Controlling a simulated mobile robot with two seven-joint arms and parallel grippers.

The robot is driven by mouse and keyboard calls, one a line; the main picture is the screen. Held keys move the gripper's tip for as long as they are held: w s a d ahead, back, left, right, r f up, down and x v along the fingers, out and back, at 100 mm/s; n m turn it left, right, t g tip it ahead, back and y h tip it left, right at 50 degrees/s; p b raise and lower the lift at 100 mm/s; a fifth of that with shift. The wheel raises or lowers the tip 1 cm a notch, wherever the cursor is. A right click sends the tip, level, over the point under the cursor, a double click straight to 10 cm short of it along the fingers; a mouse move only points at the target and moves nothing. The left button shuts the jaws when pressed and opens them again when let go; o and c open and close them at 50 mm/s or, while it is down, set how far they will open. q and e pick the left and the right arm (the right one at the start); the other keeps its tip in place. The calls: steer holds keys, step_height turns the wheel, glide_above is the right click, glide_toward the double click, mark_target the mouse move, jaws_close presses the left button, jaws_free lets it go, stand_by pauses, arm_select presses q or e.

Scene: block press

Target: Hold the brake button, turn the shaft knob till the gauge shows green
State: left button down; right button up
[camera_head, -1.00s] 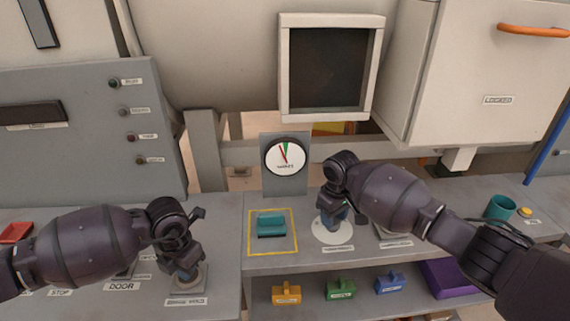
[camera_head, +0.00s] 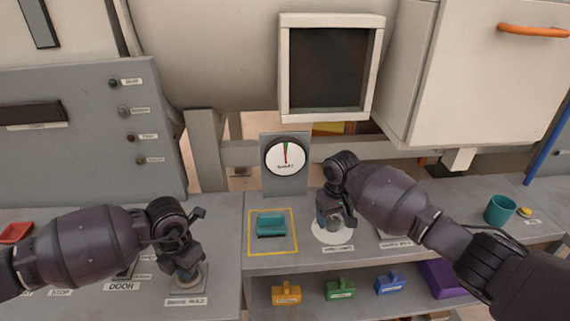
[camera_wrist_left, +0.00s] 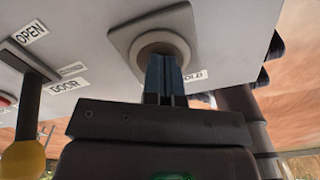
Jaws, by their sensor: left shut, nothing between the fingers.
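The round gauge (camera_head: 286,157) stands on a grey post at the back; its red needle points almost straight up, at or beside a small green band. Whether it lies fully on the green is too fine to tell. My left gripper (camera_head: 186,274) is shut and empty, fingertips down on the round brake button (camera_head: 190,287). In the left wrist view, the blue fingertips (camera_wrist_left: 165,78) meet the button's pale ring (camera_wrist_left: 161,46). My right gripper (camera_head: 331,218) points down over the white disc (camera_head: 333,235), around the shaft knob, which its fingers hide.
A teal block (camera_head: 271,224) sits in a yellow-outlined square left of the right gripper. Yellow, green and blue handled blocks (camera_head: 341,289) stand on the lower shelf. A teal cup (camera_head: 499,209) stands at right. A lever (camera_wrist_left: 30,95) is beside the left gripper.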

steer(key=shift+r, duration=4)
arm_select(q)
steer(key=shift+r, duration=3)
